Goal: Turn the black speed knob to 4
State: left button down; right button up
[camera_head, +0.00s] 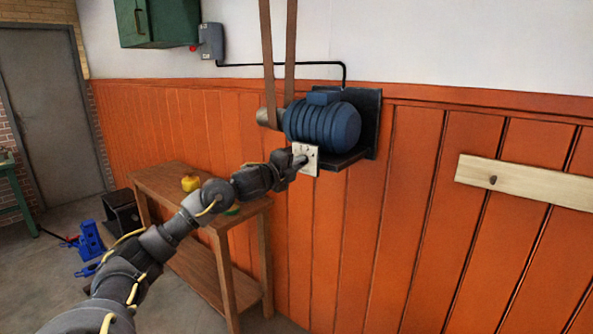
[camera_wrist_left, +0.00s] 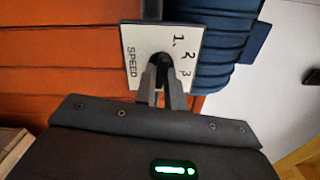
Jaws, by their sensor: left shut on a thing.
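The white speed plate (camera_head: 312,168) sits below the blue motor (camera_head: 322,122) on the orange wall. In the left wrist view the plate (camera_wrist_left: 140,38) reads SPEED, with the digits 1, 2 and 3 visible; no 4 can be seen. The black speed knob (camera_wrist_left: 160,58) is at the middle of the plate, partly hidden by the fingers. My left gripper (camera_wrist_left: 161,76) is shut on the knob, its two fingers reaching in from below in that view. In the head view the left gripper (camera_head: 299,161) covers the knob. The knob's pointer direction cannot be told. My right gripper is out of view.
A wooden bench (camera_head: 180,172) with a yellow item (camera_head: 191,183) stands under my left arm. Two brown belt strands (camera_head: 279,50) run up beside the motor. A pale wooden rail (camera_head: 525,183) is on the wall at right. A blue press (camera_head: 89,240) stands on the floor at left.

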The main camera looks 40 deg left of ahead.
pick_arm(q)
jog(key=m+b, duration=0.2)
jog(key=m, duration=0.3)
jog(key=m+b, duration=0.3)
jog(key=m, duration=0.1)
jog(key=shift+a+r+m, duration=0.1)
jog(key=shift+a+m, duration=0.1)
jog(key=shift+m, duration=0.2)
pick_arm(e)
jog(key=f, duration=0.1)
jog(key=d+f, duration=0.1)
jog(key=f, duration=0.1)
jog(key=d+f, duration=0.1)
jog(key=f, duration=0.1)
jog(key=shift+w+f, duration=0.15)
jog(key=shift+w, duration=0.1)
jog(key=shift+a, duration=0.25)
pick_arm(q)
jog(key=c, duration=1.8)
grip_release()
jog(key=shift+c, duration=0.2)
jog(key=o, duration=0.4)
jog(key=shift+w, duration=0.1)
jog(key=shift+c, duration=0.2)
jog(key=shift+f, duration=0.2)
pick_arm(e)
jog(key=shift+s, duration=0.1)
